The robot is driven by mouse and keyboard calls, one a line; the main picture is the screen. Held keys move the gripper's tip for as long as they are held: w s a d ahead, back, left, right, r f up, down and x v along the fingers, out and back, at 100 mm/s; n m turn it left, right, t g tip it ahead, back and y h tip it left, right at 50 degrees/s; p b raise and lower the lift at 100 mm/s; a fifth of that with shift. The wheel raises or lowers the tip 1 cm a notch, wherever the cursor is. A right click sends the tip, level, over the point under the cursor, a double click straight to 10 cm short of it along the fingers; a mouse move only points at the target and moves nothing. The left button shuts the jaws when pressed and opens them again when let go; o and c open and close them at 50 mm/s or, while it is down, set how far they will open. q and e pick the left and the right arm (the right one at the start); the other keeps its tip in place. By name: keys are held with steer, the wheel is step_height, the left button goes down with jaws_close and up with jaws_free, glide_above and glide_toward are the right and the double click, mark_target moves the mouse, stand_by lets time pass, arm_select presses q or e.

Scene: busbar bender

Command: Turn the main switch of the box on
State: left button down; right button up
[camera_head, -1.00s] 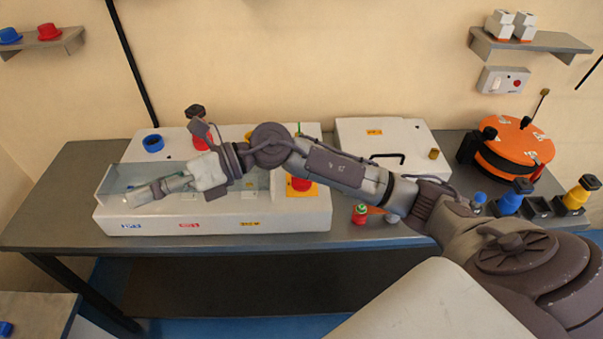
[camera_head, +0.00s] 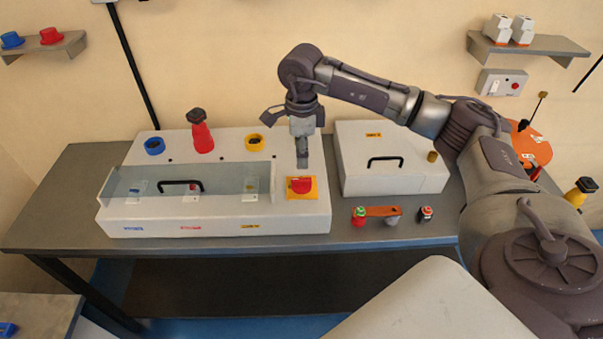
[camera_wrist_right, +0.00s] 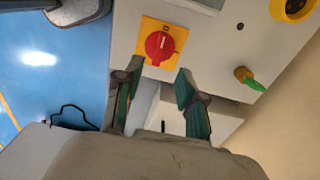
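The main switch (camera_head: 300,186) is a red rotary knob on a yellow plate, at the right end of the white box (camera_head: 215,218). It also shows in the right wrist view (camera_wrist_right: 160,46), near the top, with dark markings on its plate. My right gripper (camera_head: 302,163) points down just above and behind the switch. In the right wrist view its two fingers (camera_wrist_right: 158,74) are apart with nothing between them, and the knob lies just beyond the fingertips, not touched. My left gripper is not in view.
The box carries a clear cover (camera_head: 190,182) with a black handle, and blue, red and yellow sockets behind it. A green-tipped part (camera_wrist_right: 248,78) stands near the switch. A white lidded case (camera_head: 395,180) is at the right. An orange-handled tool (camera_head: 382,211) lies in front.

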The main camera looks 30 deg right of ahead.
mark_target(302, 179)
step_height(302, 179, down, 8)
steer(key=shift+f+p, duration=0.2)
steer(key=shift+p, duration=0.8)
jaws_close()
